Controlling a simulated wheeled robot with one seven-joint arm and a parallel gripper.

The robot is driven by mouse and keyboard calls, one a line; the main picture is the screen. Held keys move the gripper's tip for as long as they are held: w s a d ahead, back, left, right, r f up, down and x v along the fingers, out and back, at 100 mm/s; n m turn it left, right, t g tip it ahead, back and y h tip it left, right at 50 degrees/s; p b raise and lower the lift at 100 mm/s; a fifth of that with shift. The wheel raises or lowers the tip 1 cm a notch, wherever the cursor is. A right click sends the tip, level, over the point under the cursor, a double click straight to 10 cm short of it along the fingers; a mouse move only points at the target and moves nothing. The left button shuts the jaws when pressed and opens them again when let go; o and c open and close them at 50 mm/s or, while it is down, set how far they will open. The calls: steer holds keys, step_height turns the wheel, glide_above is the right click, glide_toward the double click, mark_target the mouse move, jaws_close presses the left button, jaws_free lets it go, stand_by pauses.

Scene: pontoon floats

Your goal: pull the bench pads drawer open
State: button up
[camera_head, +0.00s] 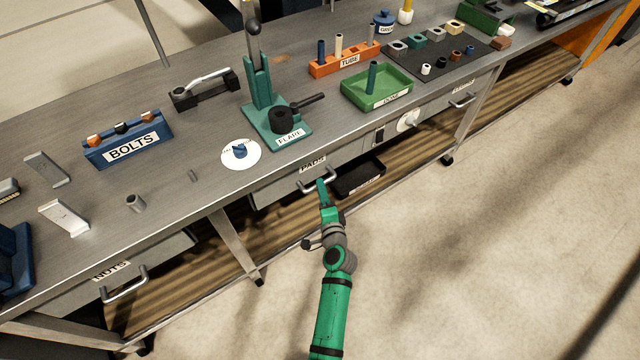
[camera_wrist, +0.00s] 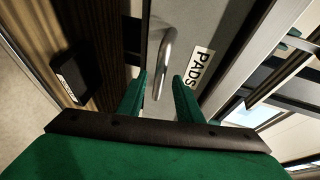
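The drawer (camera_head: 275,190) labelled PADS is under the bench top, below the green flare tool, and its front looks flush with the bench. Its grey bar handle (camera_head: 305,187) is partly covered by my gripper (camera_head: 321,186). In the wrist view the drawer front (camera_wrist: 196,25) faces me, with the PADS label beside the handle (camera_wrist: 165,62). My gripper (camera_wrist: 161,88) has its two green fingers apart, with the near end of the handle showing between them. I cannot tell whether either finger touches the handle.
A black tray (camera_head: 360,180) sits below the bench, right of the handle; it also shows in the wrist view (camera_wrist: 75,82). A NUTS drawer (camera_head: 75,292) is at the left. The bench top (camera_head: 200,205) holds tools and trays. The floor (camera_head: 480,260) in front is clear.

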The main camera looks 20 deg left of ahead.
steer(key=shift+x, duration=1.85)
steer(key=shift+c, duration=0.5)
